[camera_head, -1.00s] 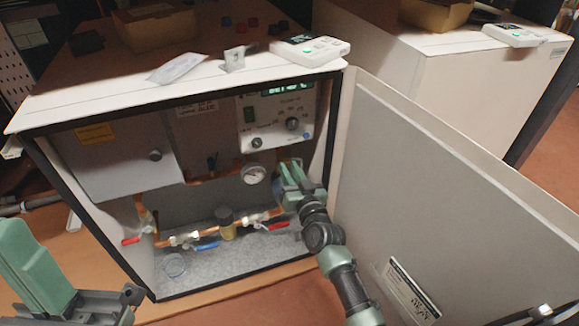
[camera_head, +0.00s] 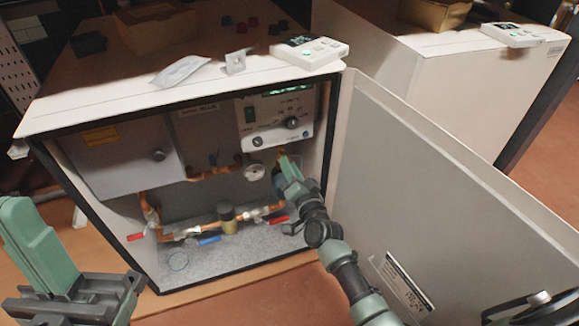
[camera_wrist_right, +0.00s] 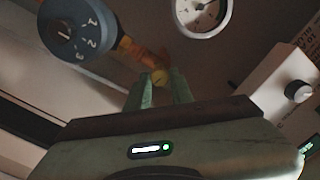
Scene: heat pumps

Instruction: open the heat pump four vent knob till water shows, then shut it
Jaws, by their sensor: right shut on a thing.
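Inside the open cabinet (camera_head: 215,222), my right gripper (camera_head: 282,168) reaches to the pipework right of the gauge. In the right wrist view my right gripper (camera_wrist_right: 162,88) has its two green fingers closed around a small brass-yellow knob (camera_wrist_right: 160,76), which appears to be the vent knob. The knob is hidden by the fingers in the head view. No water is visible at it. A clear cup (camera_head: 178,261) stands on the cabinet floor at the left. My left gripper (camera_head: 75,270) is at the lower left, outside the cabinet; its opening is unclear.
A pressure gauge (camera_head: 253,170) is left of my right gripper. A numbered blue-grey dial (camera_wrist_right: 76,28) is close by in the wrist view. Red-handled valves (camera_head: 278,219) and a blue-handled valve (camera_head: 209,240) sit below. The open door (camera_head: 440,200) bounds the right side.

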